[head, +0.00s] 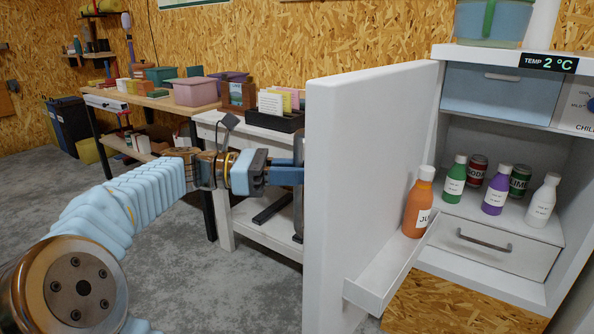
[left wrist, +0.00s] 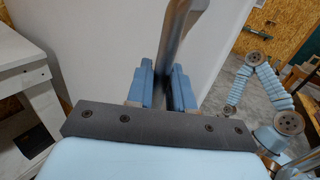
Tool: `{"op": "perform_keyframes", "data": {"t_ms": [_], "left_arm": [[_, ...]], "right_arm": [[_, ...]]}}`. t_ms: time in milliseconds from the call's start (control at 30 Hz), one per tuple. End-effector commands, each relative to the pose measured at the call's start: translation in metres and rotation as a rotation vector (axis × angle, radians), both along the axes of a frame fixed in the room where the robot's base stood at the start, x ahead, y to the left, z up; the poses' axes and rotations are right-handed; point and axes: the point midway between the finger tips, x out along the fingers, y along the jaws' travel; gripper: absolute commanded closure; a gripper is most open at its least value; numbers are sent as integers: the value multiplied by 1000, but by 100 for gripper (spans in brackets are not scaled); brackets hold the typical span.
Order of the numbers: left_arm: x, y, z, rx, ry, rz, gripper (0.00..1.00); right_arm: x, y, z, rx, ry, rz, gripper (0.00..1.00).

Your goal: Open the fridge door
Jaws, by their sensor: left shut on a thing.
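The white fridge door (head: 375,150) stands wide open, swung out to the left of the fridge body (head: 500,265). Its inner face and a door shelf (head: 385,280) show in the head view. My left gripper (head: 288,174) is at the door's outer side, shut on the door handle (head: 298,205). In the left wrist view the grey metal handle (left wrist: 182,35) passes between the fingers (left wrist: 163,85), in front of the white door face (left wrist: 110,45). The head view shows the handle only edge-on. My right gripper is not seen in either view.
An orange juice bottle (head: 418,203) stands on the door shelf. Several bottles and cans stand inside the fridge, above a drawer (head: 495,248). A white side table (head: 262,230) stands left of the door, close behind my gripper. Grey floor (head: 200,280) is clear at lower left.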

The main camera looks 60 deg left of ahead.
Motion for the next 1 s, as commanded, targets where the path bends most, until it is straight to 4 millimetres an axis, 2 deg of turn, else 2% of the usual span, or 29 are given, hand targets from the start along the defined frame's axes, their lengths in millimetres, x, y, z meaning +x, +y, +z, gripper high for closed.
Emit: {"op": "perform_keyframes", "data": {"t_ms": [167,200,300,667,767,1000], "left_arm": [[1,0,2,1,-4,1,100],[1,0,2,1,-4,1,77],[1,0,2,0,-3,1,63],[-5,5,1,1,-2,3,63],[-17,14,0,1,-2,4,63],[-64,48,0,3,-2,3,63]], "right_arm": [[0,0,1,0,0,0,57],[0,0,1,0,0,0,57],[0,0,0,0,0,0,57],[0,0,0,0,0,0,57],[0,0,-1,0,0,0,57],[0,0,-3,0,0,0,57]]}}
